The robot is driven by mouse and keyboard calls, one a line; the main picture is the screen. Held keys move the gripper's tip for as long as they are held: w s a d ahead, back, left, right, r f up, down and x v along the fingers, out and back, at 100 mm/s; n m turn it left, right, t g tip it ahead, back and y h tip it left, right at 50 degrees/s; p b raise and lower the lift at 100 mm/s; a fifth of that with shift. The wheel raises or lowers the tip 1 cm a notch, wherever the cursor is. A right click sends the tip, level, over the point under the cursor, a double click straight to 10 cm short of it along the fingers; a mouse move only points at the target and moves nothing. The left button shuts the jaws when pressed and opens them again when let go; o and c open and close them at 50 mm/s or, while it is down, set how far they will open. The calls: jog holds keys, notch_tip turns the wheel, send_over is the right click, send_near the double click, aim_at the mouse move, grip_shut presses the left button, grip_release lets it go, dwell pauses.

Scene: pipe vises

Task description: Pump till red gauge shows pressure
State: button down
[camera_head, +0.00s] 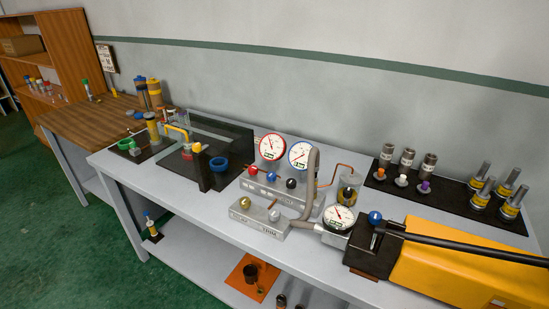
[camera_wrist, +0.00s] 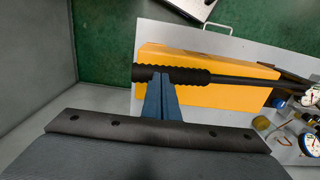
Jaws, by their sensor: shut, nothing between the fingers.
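The red-rimmed gauge (camera_head: 272,147) stands on a grey valve block (camera_head: 280,192) in the head view; its needle is too small to read surely. A yellow hand pump (camera_head: 440,272) lies at the lower right, with a black lever (camera_head: 455,245) along its top and a white gauge (camera_head: 340,218) at its left end. In the wrist view the pump (camera_wrist: 210,97) and the lever's ribbed black grip (camera_wrist: 185,75) show. My gripper (camera_wrist: 161,78) is shut and empty, its blue fingertips overlapping the grip in the picture; I cannot tell whether they touch it.
A blue-rimmed gauge (camera_head: 300,154) stands beside the red one. A blue knob (camera_head: 375,217) is at the pump's left end. A grey hose (camera_head: 311,180) runs behind the white gauge. A black mat (camera_head: 425,190) with several metal fittings lies behind the pump.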

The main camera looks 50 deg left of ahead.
jog(key=shift+d+f, duration=0.1)
jog(key=shift+f, duration=0.4)
jog(key=shift+r+p, duration=0.6)
jog(key=shift+r, duration=0.15)
notch_tip(320, 180, up, 7)
jog(key=a+p, duration=0.1)
jog(key=p, duration=0.1)
jog(key=shift+s+a+f, duration=0.2)
jog(key=shift+s+a, duration=0.05)
jog(key=shift+a, duration=0.15)
jog(key=shift+r, duration=2.5)
